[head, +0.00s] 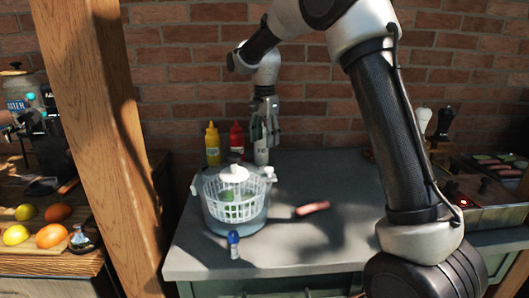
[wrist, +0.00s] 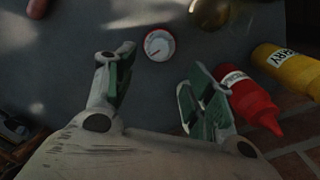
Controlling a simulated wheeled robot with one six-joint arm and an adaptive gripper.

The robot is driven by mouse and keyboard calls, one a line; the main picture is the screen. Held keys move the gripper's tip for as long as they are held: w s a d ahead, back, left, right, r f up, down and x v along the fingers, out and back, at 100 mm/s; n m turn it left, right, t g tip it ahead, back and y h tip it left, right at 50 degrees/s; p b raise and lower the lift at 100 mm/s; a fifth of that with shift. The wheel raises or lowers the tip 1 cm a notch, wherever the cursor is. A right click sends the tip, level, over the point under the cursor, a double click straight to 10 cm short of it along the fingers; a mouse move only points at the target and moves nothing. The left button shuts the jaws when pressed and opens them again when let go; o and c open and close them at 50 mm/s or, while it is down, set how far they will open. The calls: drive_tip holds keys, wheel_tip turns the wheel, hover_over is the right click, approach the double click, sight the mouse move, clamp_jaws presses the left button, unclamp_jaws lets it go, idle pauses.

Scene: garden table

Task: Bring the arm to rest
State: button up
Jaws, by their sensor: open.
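My gripper (head: 265,122) hangs above the back of the grey table (head: 305,245), in front of the brick wall. It points down, and its fingers are apart with nothing held between them. In the wrist view the two fingers with green inner pads (wrist: 160,78) stand well apart.
A yellow bottle (head: 212,144) and red bottle (head: 236,138) stand left of the gripper. A salad spinner (head: 236,214), blue-capped shaker (head: 234,246) and sausage (head: 313,208) are on the table. A wooden post (head: 100,140) rises at left; a grill (head: 490,195) is at right.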

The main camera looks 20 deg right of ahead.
drive_tip(key=shift+r, duration=0.7)
